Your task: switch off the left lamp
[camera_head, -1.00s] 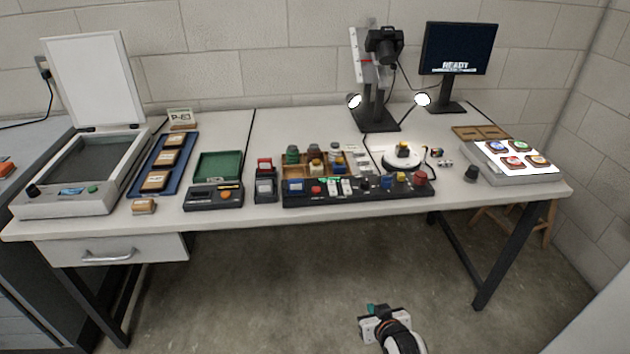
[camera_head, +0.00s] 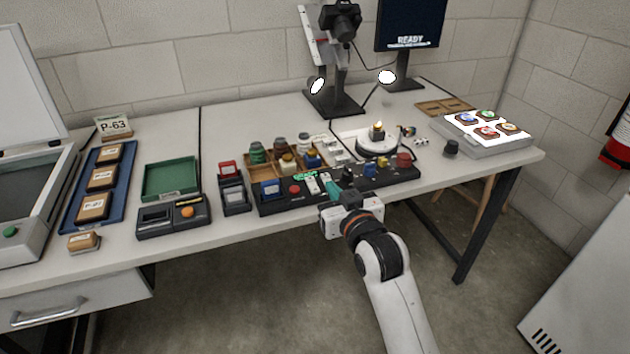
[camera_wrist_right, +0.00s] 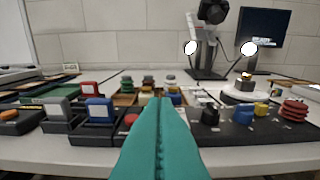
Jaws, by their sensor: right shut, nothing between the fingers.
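The left lamp (camera_head: 317,85) glows white on the left side of the camera stand. It also glows in the right wrist view (camera_wrist_right: 190,47). The right lamp (camera_head: 387,77) glows too. My right gripper (camera_head: 328,190) is shut and empty at the panel's front, near the switches. Its teal fingers (camera_wrist_right: 160,130) hide part of the panel in the right wrist view. My left gripper is out of view.
Behind the panel stand a wooden tray (camera_head: 262,172) of jars and a round white turntable (camera_head: 377,148). A blue knob (camera_head: 369,170) and a stacked red knob (camera_head: 404,160) rise right of the gripper. A black device (camera_head: 174,216) sits left. Open floor lies before the table.

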